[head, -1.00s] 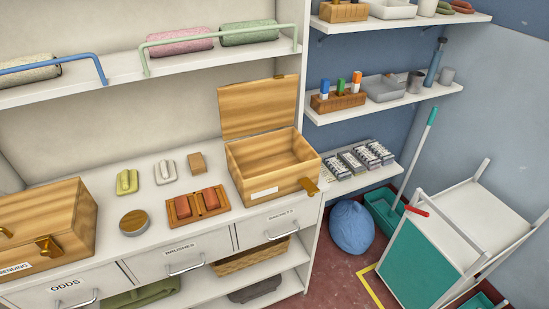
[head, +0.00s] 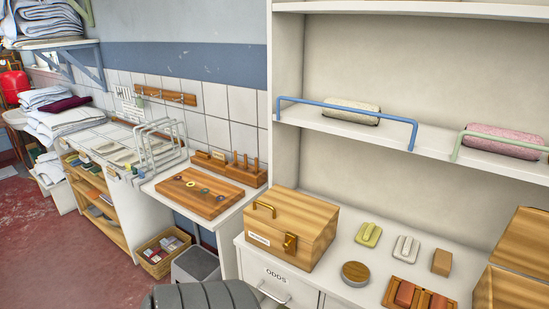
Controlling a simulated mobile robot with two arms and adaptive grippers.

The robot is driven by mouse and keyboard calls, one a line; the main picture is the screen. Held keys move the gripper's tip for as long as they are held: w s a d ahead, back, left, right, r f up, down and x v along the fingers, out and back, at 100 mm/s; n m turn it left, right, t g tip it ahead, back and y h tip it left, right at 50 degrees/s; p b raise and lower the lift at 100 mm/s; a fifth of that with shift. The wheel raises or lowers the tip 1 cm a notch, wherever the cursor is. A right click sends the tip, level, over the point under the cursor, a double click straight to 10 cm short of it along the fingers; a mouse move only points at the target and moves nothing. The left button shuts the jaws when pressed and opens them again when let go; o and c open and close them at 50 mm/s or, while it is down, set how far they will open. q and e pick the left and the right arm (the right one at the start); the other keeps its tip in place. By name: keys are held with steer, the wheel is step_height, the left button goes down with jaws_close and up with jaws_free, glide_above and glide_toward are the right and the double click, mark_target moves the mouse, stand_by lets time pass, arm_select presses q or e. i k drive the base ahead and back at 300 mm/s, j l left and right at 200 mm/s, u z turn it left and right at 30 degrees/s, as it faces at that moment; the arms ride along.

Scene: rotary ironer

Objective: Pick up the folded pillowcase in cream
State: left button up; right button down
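I cannot tell for certain which thing is the folded pillowcase in cream. A cream, speckled folded or rolled cloth (head: 349,109) lies on the upper shelf behind a blue rail. Stacks of folded whitish linen (head: 66,122) stand at the left, with one dark red folded piece (head: 63,104) among them. Pale flat pieces (head: 115,150) lie on the rack-topped counter, too small to name. Neither of my grippers shows in the head view.
A closed wooden box (head: 305,225) with a brass latch stands on the white drawer unit. A wooden board (head: 199,193) lies on the lower counter. A basket (head: 162,255) and grey stool (head: 194,266) stand below. The red floor (head: 60,245) at the left is clear.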

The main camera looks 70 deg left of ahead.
mark_target(157, 143)
steer(key=u, duration=3.25)
